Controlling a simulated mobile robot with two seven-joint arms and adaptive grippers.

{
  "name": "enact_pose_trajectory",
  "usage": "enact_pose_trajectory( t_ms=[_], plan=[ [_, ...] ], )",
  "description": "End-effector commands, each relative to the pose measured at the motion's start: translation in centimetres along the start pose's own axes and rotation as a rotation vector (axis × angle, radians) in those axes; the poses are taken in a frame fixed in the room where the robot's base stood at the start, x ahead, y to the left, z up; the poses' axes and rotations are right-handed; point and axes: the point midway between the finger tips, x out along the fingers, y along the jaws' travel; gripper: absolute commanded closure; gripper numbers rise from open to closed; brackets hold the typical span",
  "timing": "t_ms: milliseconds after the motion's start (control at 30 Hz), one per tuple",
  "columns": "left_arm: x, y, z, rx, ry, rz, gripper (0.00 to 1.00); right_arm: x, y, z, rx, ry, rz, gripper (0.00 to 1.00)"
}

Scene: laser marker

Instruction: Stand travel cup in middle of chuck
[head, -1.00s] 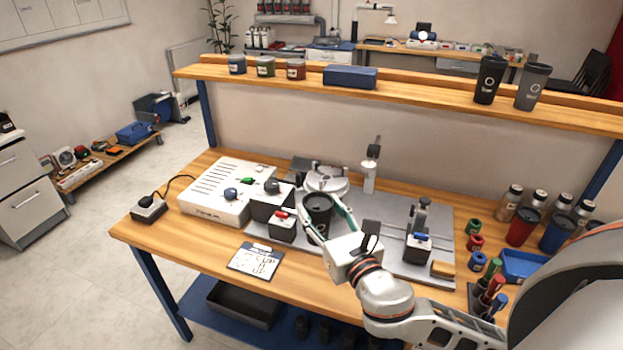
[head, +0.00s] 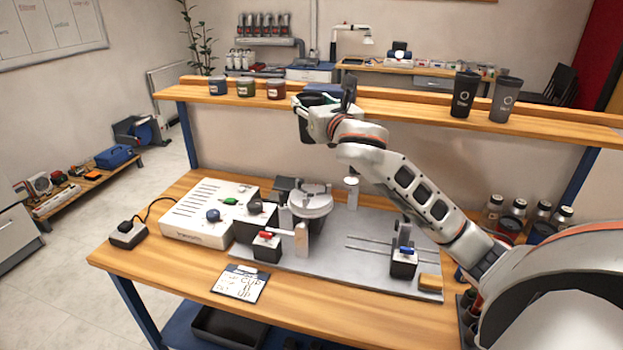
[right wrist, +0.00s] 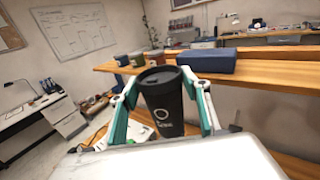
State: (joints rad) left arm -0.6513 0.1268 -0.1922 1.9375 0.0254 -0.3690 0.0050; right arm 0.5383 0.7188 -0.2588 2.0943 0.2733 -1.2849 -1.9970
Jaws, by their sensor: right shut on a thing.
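The dark travel cup (head: 308,130) is in my right gripper (head: 312,108), high above the bench and in front of the shelf. In the right wrist view the black cup (right wrist: 165,105) stands nearly upright, lid up, with a pale logo facing the camera. The teal-lined fingers (right wrist: 162,92) are shut on its two sides. The round silver part that looks like the chuck (head: 311,202) sits on the metal plate below, apart from the cup. My left gripper is not in view.
The metal plate (head: 370,242) carries a red-handled block (head: 267,245), a pale cylinder (head: 301,240) and a blue-handled block (head: 404,262). A white control box (head: 205,213) stands left. The shelf (head: 420,112) behind holds jars and two dark cups (head: 464,95).

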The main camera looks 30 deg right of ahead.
Motion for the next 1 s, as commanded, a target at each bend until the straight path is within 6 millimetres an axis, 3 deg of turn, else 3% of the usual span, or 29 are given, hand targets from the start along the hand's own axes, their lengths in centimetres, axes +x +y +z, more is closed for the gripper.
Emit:
enact_pose_trajectory(
  t_ms=[33,400,1000],
  plan=[
    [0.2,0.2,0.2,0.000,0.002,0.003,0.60,0.0,0.0,-1.8,0.002,0.006,0.001,0.62],
    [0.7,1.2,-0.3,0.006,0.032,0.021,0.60,0.0,0.0,-10.5,0.002,0.004,0.000,0.62],
    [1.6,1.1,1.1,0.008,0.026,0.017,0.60,0.0,0.0,-17.1,0.001,0.001,0.000,0.62]
  ],
)
